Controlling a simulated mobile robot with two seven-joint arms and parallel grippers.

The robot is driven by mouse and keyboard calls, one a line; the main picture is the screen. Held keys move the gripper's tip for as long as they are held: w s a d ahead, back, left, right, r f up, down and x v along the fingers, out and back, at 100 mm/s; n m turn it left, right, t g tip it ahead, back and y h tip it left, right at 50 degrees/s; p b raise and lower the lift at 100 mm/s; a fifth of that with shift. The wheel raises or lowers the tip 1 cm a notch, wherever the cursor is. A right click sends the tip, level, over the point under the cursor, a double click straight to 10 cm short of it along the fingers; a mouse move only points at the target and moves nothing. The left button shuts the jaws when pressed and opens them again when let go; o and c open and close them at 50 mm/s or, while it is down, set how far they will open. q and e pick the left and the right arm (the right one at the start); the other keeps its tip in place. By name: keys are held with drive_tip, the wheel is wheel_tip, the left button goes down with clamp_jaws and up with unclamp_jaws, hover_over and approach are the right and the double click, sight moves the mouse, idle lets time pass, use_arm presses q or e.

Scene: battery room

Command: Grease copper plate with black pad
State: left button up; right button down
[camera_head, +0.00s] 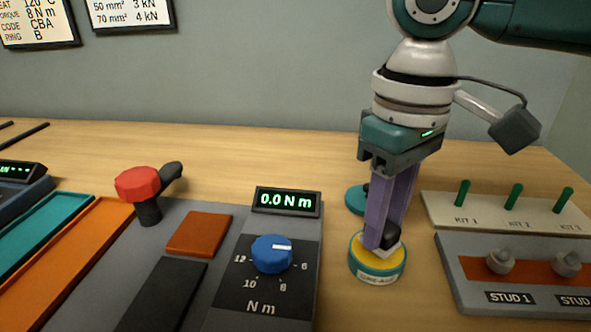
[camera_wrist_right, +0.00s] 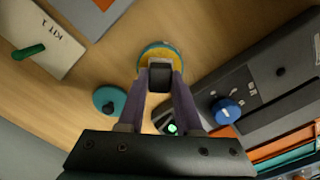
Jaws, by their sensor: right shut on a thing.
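My right gripper (camera_head: 390,225) points down and is shut on a small black pad (camera_head: 391,236). The pad is right over the yellow grease in a round teal tin (camera_head: 378,273) and appears to touch it. In the right wrist view the pad (camera_wrist_right: 160,77) sits between the purple fingertips and covers part of the tin (camera_wrist_right: 158,49). The copper plate (camera_head: 200,234) is a flat square on the grey bench unit, left of the display, and no gripper is on it. My left gripper is not in view.
A teal lid (camera_head: 357,200) lies behind the tin. A blue dial (camera_head: 272,254) and a 0.0 N m display (camera_head: 287,201) stand left of it. A stud panel (camera_head: 520,270) and kit board (camera_head: 500,212) lie right.

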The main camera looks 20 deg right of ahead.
drive_tip(key=shift+f, duration=0.35)
idle(0.8)
drive_tip(key=shift+p, duration=0.35)
idle(0.5)
drive_tip(key=shift+d+f, duration=0.1)
drive_tip(key=shift+f, duration=0.05)
idle(1.0)
drive_tip(key=shift+p, duration=0.3)
wheel_tip(320, 180, up, 4)
drive_tip(key=p, duration=0.4)
drive_tip(key=shift+f, duration=0.25)
wheel_tip(320, 180, up, 4)
drive_tip(key=p, duration=0.5)
drive_tip(key=shift+f, duration=0.15)
